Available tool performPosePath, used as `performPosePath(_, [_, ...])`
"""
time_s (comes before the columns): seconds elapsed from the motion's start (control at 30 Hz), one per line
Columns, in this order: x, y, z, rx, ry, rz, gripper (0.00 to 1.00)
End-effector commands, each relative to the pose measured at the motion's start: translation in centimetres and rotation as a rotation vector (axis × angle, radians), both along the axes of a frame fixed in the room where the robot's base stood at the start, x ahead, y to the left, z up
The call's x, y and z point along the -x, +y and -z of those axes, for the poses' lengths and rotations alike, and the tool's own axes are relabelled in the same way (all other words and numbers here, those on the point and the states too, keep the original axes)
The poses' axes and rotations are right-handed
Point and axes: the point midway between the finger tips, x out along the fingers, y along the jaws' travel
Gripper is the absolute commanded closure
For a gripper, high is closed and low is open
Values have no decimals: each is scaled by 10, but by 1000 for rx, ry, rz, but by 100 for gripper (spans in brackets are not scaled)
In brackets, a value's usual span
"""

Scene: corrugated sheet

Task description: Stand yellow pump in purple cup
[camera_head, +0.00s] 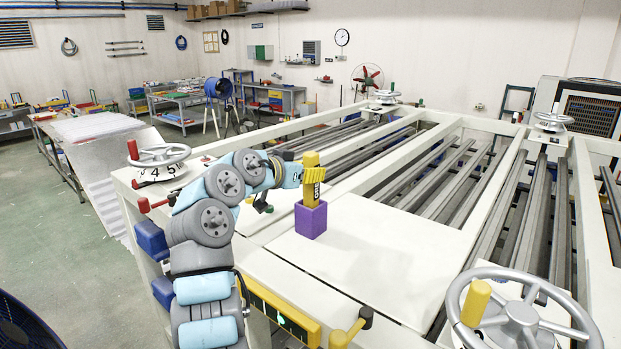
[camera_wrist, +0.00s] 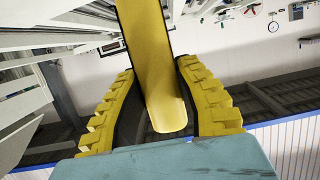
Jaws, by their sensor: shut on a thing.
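The yellow pump (camera_head: 311,193) is upright, with dark markings on its side. My gripper (camera_head: 319,174) is shut around its upper part, with the yellow ribbed fingers reaching in from the left. The purple cup (camera_head: 311,222) is a square box on the white panel, directly below the pump. The pump's lower end meets the cup's opening and appears to be inside it; how deep it sits is hidden. In the wrist view the pump (camera_wrist: 155,55) lies between both fingers of my gripper (camera_wrist: 154,75); the cup is not visible there.
The cup stands on a flat white panel (camera_head: 385,257) on the machine frame, with bare room to its right. Handwheels stand at the left (camera_head: 158,157) and front right (camera_head: 515,318). Metal rollers (camera_head: 445,185) lie behind the panel.

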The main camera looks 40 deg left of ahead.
Motion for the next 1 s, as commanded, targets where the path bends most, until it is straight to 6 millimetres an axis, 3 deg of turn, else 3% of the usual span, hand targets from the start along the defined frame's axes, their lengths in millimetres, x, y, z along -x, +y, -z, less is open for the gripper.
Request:
performPosePath(0.2, [0,0,17,-2,-2,-2,100])
performPosePath(0.67, [0,0,24,-2,-2,1,100])
performPosePath(0.7, [0,0,24,-1,-1,0,64])
performPosePath(0.77, [0,0,24,-1,-1,0,47])
performPosePath(1.0, [0,0,24,-1,0,0,46])
